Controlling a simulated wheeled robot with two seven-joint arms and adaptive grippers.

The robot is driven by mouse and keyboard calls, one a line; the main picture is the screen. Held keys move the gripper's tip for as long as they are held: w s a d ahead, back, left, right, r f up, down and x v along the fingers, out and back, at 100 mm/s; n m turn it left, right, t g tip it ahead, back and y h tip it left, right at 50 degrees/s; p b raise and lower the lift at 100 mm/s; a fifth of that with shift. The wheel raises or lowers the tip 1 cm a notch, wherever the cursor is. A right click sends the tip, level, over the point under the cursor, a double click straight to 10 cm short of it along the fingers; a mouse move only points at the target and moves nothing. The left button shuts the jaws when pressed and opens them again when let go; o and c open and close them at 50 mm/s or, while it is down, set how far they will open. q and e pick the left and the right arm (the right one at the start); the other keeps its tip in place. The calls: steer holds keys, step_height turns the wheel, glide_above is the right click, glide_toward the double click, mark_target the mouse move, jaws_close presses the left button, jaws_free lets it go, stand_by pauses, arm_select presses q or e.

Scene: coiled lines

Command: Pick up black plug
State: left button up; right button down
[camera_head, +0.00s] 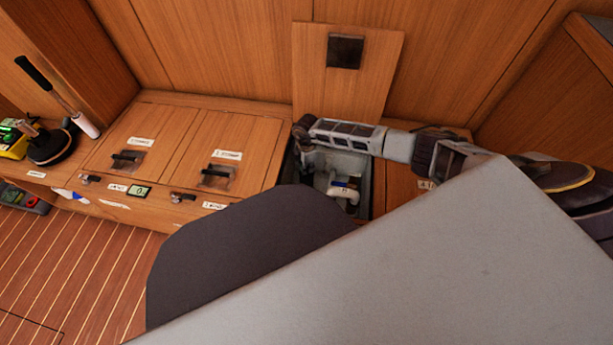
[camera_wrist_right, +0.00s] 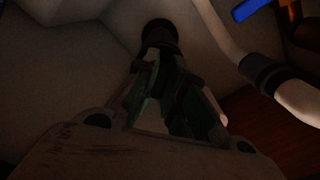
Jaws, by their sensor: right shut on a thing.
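The black plug (camera_wrist_right: 159,34) shows in the right wrist view as a dark round end against a pale surface, just beyond and between my fingertips. My right gripper (camera_wrist_right: 163,62) is shut on it. The fingers cover its lower part. In the head view my right arm reaches in from the right, and the right gripper (camera_head: 301,136) is at the left edge of the open locker (camera_head: 364,192). The plug cannot be made out there. My left gripper is not in view.
A white pipe with a blue-handled valve (camera_head: 343,186) sits inside the locker. A pale hose with a black clamp (camera_wrist_right: 264,74) runs close on the right in the wrist view. The raised lid (camera_head: 375,75) stands behind. Closed lids (camera_head: 228,148) lie to the left.

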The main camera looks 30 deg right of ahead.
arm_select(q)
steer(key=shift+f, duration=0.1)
arm_select(e)
steer(key=shift+r, duration=0.1)
steer(key=shift+r+p, duration=0.65)
steer(key=shift+r, duration=0.4)
step_height(320, 180, up, 7)
steer(key=p, duration=0.3)
steer(key=shift+r+p, duration=0.2)
steer(key=shift+p, duration=0.1)
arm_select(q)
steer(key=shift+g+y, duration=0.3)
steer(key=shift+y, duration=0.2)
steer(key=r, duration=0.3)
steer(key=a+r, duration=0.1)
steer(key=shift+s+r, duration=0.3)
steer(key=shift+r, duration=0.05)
arm_select(e)
steer(key=shift+r, duration=0.15)
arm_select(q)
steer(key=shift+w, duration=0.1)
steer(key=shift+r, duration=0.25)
arm_select(e)
steer(key=shift+r, duration=0.1)
arm_select(q)
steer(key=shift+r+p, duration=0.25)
steer(key=shift+p, duration=0.3)
arm_select(e)
steer(key=shift+r, duration=0.15)
